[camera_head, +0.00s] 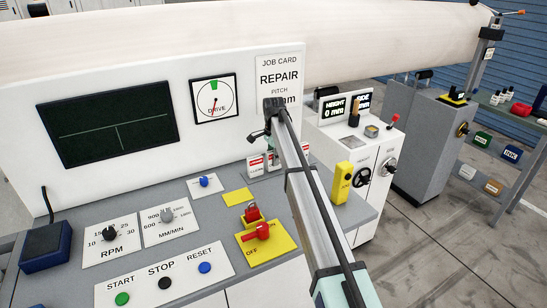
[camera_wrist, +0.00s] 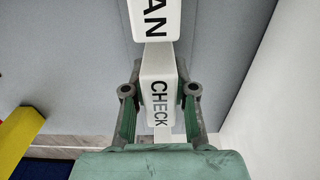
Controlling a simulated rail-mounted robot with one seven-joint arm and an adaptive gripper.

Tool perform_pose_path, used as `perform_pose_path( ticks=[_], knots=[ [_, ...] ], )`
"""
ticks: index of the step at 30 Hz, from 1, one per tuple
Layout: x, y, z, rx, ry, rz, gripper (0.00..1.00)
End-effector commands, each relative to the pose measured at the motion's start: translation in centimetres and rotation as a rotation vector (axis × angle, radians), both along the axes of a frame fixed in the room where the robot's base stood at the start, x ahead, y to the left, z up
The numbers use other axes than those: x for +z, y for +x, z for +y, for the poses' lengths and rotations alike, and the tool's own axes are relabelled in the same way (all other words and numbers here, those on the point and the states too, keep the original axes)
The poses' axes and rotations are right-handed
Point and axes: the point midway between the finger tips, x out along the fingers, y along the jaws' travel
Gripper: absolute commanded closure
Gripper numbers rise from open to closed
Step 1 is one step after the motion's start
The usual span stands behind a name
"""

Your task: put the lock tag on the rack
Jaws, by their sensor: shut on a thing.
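In the wrist view, my gripper (camera_wrist: 159,88) has its two fingers on either side of a white tag marked CHECK (camera_wrist: 158,92) and is shut on it. A second white piece ending in "AN" (camera_wrist: 153,18) shows just above it. In the head view, small white tags with red tops (camera_head: 256,164) stand in a row on the console, below the job card. My arm (camera_head: 303,190) covers part of this row, and my gripper cannot be made out clearly there. I cannot read the word LOCK on any tag, and the rack itself is mostly hidden.
A yellow OFF plate with a red switch (camera_head: 258,232) and a red padlock (camera_head: 252,212) lies left of my arm. A yellow box (camera_head: 342,183) stands to its right. The white job-card panel (camera_head: 279,65) rises behind. Dials and buttons fill the console's left.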

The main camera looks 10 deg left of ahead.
Motion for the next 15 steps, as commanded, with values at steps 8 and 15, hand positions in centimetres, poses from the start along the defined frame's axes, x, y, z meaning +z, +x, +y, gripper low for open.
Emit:
perform_pose_path(
  ticks=[8,15],
  knots=[
    [-0.14,0.01,0.01,0.000,0.000,0.000,1.00],
    [-0.37,0.01,0.01,0.000,0.000,0.000,0.49]
  ],
)
